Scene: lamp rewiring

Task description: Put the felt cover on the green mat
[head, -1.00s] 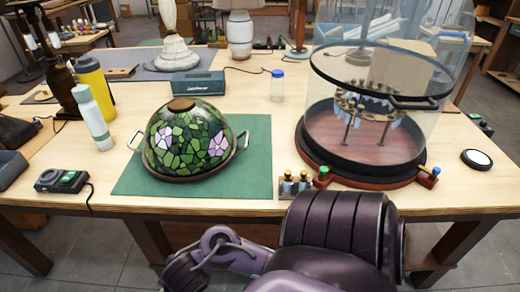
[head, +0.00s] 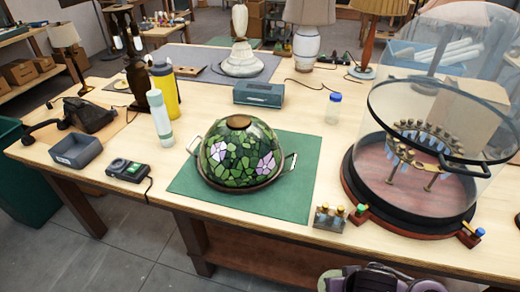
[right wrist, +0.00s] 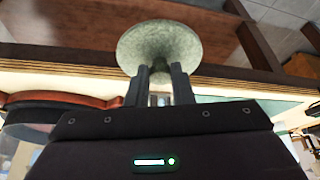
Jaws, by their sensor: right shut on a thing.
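The green mat (head: 299,208) lies near the front edge of the table, with a stained-glass shade (head: 240,155) in a two-handled ring on it. In the right wrist view, my right gripper (right wrist: 161,72) is shut on a round, grey-green, flared piece (right wrist: 160,42), which looks like the felt cover. The piece shows beyond the fingertips, near the wooden table edge. In the head view, the right gripper and the piece are out of frame; only part of my purple arm shows at the bottom. My left gripper is not in view.
A large glass dome on a dark round base (head: 400,215) stands right of the mat. A small block with brass-topped pieces (head: 329,219) sits by the mat's front right corner. A meter (head: 128,170), a white-green bottle (head: 160,118) and a teal box (head: 259,94) stand around it.

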